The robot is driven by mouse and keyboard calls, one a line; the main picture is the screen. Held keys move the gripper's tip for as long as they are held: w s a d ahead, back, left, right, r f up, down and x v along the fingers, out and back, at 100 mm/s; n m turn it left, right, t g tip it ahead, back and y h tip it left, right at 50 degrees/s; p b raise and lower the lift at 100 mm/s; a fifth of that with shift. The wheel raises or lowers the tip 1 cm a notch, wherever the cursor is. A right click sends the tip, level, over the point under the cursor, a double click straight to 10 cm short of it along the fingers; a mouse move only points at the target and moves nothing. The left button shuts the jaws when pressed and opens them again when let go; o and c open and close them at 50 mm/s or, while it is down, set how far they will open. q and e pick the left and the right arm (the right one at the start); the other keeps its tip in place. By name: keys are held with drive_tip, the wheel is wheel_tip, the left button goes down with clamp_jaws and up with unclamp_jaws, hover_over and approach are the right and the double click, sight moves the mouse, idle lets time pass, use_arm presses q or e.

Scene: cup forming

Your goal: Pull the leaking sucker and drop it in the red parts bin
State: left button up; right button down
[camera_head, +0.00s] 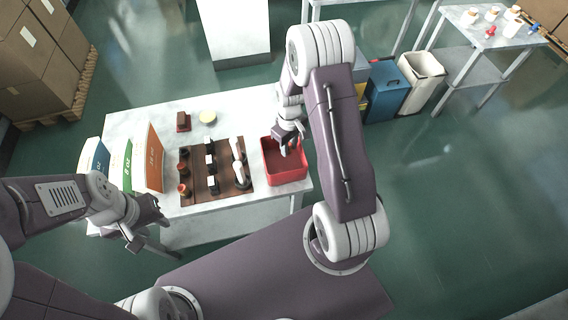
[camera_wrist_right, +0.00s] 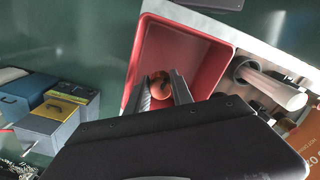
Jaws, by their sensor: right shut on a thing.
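The red parts bin (camera_head: 284,172) stands at the right end of the white table in the head view, and its red wall shows in the right wrist view (camera_wrist_right: 222,58). My right gripper (camera_head: 290,146) is over the bin, pointing down. In the right wrist view it is shut on an orange-brown sucker (camera_wrist_right: 160,86), held between the two fingers with the bin interior behind it. How far the sucker is above the bin floor is hard to tell. My left gripper (camera_head: 142,238) is empty, with its fingers apart, beyond the table's front left edge.
A brown mat (camera_head: 223,186) left of the bin bears several black, white and orange-brown parts. Upright cartons (camera_head: 154,160) stand at the table's left. A dark red block (camera_head: 183,122) and pale disc (camera_head: 208,117) lie behind. Waste bins (camera_head: 388,90) stand on the floor beyond.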

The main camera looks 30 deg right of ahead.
drive_tip(key=c, duration=1)
unclamp_jaws()
drive_tip(key=shift+r, duration=0.1)
drive_tip(key=shift+c, duration=0.2)
wheel_tip(320, 180, up, 9)
